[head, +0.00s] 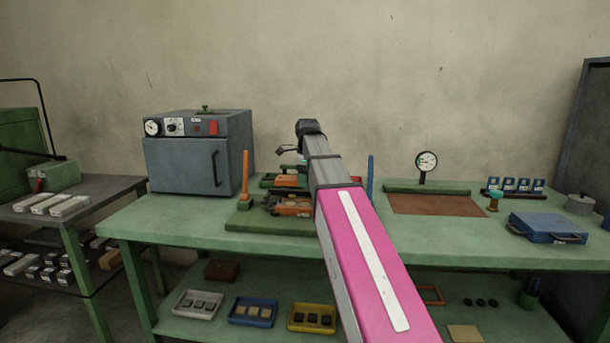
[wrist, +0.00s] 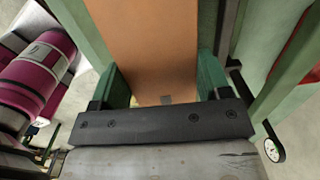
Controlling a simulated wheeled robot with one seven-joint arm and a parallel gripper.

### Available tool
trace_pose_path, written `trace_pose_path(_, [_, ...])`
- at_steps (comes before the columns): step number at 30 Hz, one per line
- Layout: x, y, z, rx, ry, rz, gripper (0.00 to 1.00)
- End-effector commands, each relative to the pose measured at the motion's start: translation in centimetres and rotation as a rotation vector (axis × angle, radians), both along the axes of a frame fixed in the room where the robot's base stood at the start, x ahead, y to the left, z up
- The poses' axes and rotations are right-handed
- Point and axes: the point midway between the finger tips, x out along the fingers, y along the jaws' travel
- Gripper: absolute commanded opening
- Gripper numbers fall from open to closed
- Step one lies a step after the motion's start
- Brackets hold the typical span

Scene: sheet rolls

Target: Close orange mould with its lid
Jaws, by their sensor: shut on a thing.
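In the wrist view my gripper (wrist: 160,80) has its two green fingers against both sides of a flat orange piece (wrist: 155,35), which looks like the lid. In the head view an orange piece (head: 286,181) shows just left of my arm, above the green board. An orange mould (head: 293,207) sits lower, on the green board (head: 262,222). My arm hides the right part of this area, and the gap between the two orange pieces is hard to judge.
An orange post (head: 245,168) and a blue post (head: 370,178) stand upright on either side of my arm. A grey oven (head: 185,162) stands at the left of the green bench (head: 430,248). A gauge (head: 427,160) and a blue case (head: 545,228) are to the right.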

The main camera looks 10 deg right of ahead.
Motion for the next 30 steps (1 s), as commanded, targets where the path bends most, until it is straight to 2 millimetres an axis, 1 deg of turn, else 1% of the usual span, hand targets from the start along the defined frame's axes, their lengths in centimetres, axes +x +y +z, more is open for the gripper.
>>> trace_pose_path(30, [0.0, 0.0, -6.3, 0.0, 0.001, 0.0, 0.0])
